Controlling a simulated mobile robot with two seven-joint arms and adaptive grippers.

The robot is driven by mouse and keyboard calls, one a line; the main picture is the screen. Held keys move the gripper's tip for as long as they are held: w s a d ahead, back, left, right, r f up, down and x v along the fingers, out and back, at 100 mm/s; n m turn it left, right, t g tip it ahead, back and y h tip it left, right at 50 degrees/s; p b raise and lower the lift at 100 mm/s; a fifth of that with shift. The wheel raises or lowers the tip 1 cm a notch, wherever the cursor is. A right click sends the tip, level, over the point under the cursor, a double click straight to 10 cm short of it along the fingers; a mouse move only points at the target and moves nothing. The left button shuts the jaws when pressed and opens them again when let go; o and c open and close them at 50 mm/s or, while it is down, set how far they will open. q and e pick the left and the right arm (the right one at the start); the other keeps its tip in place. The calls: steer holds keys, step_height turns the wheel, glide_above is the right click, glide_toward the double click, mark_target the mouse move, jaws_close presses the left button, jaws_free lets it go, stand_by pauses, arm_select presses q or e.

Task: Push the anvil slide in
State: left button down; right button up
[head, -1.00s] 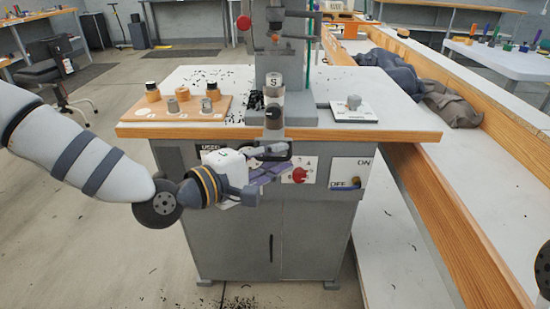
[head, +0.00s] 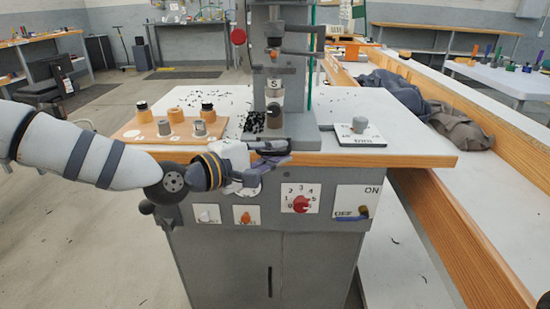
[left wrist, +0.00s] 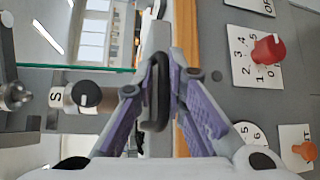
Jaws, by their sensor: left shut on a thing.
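The press column (head: 276,55) stands on the workbench, with a cylinder marked S (head: 274,86) low on its front. The S cylinder also shows in the left wrist view (left wrist: 58,97). My left gripper (head: 272,146) is at the bench's front edge, in front of the press. It is shut on the slide's dark handle (left wrist: 155,92), which sits between the purple-padded fingers. The fingers and wrist hide part of the slide in the head view. My right gripper is not in view.
The front panel has a red dial (head: 301,203), an orange knob (head: 245,217) and an ON/OFF switch (head: 363,211). A wooden board (head: 130,133) with several cylinders lies left; a white plate with a grey knob (head: 360,126) lies right. Black scraps (head: 254,123) lie beside the press.

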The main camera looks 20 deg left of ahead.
arm_select(q)
steer(key=shift+a+f, duration=0.1)
steer(key=shift+f, duration=0.15)
steer(key=c, duration=1.9)
jaws_free()
steer(key=shift+c, duration=0.2)
steer(key=shift+o, duration=1.1)
steer(key=shift+w, duration=0.2)
steer(key=shift+s+a+r, duration=0.1)
steer(key=shift+s+r, duration=0.05)
steer(key=shift+s, duration=0.15)
steer(key=v, duration=1.1)
steer(key=shift+s, duration=0.2)
